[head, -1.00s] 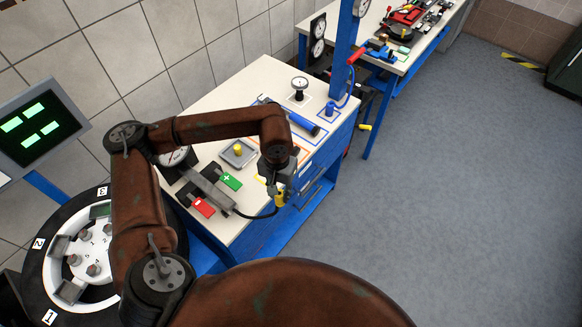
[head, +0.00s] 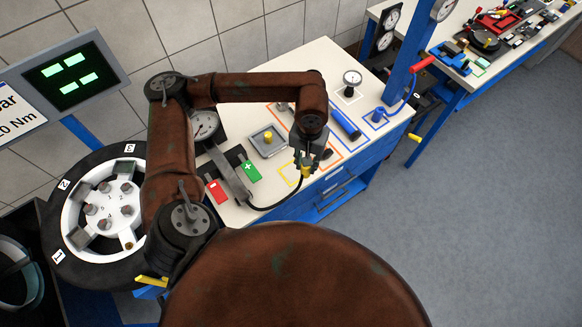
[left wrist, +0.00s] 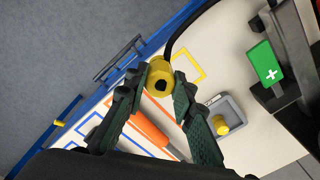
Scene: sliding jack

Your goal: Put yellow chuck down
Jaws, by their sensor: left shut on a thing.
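The yellow chuck (head: 306,171) is held by my left gripper (head: 309,160) near the front edge of the white-topped workbench (head: 252,218). In the left wrist view the chuck (left wrist: 160,75) sits between the fingertips (left wrist: 158,84), its round end with a dark hole facing the camera. A black hose runs from it toward the grey inflator tool (head: 230,177). A yellow outlined square (left wrist: 188,62) on the bench top lies right beside the chuck. The gap between chuck and bench top is hard to judge. My right gripper is not in view.
A grey tray with a yellow knob (head: 268,137), a green plus tag (head: 251,171) and a red minus tag (head: 216,191) are on the bench. A wheel (head: 70,235) is at the left.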

